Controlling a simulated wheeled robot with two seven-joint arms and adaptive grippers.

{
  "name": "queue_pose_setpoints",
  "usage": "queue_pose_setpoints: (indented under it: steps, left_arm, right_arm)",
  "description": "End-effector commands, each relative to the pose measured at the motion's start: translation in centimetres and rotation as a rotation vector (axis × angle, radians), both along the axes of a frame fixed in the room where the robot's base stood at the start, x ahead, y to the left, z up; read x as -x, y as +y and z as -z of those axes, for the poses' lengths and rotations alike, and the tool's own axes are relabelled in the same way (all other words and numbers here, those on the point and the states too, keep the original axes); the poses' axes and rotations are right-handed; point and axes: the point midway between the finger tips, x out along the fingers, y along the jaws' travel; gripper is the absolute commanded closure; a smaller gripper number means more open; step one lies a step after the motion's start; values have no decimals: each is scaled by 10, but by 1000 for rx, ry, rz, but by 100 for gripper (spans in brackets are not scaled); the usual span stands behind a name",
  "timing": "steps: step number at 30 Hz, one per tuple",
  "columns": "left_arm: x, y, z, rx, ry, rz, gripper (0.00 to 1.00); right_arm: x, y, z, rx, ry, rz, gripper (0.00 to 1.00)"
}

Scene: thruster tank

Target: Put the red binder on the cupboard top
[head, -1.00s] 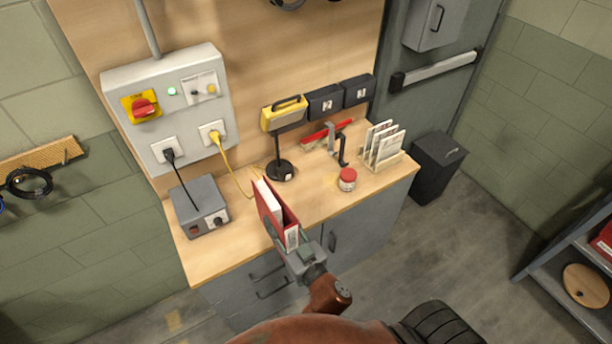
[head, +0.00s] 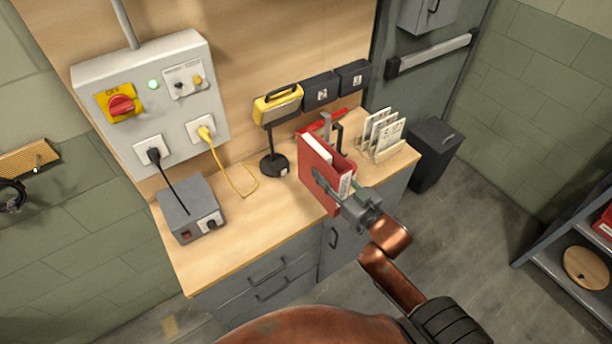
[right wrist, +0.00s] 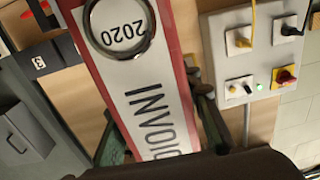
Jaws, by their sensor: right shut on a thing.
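The red binder (head: 317,163) is held by my right gripper (head: 341,190), which is shut on its spine side. The binder is upright, over the front part of the cupboard top (head: 245,228); I cannot tell whether it touches the wood. In the right wrist view the binder's white spine label (right wrist: 140,75) fills the middle, with "2020" and part of a word, between the gripper fingers. The cupboard (head: 270,284) has a wooden top and grey drawers and door. My left gripper is not in view.
A grey power box (head: 190,208), a black-based stand (head: 274,163) and a card rack (head: 382,135) stand on the top. A red-handled tool (head: 322,124) lies behind the binder. A black bin (head: 436,155) stands right of the cupboard.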

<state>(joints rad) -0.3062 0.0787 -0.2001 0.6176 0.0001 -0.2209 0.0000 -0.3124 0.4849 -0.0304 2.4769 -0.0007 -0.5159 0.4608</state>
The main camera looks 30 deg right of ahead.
Motion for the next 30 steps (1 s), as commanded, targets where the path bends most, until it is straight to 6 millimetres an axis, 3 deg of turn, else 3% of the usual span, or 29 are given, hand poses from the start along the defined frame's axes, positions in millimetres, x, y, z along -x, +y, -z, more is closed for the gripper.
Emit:
queue_pose_setpoints:
  steps: [3,7,15,20,26,30]
  left_arm:
    - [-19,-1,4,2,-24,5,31]
    - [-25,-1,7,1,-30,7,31]
    - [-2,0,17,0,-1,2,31]
    - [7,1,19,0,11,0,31]
    - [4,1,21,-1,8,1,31]
    - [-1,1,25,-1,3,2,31]
  right_arm:
    - [-27,-9,12,2,-2,-1,100]
    - [-55,-19,25,2,-3,-2,100]
    - [-96,-35,68,-1,-2,-1,100]
    - [-107,-40,82,0,-3,-2,100]
    - [-115,-42,92,0,-4,-2,100]
    - [-114,-42,114,-3,-1,-1,100]
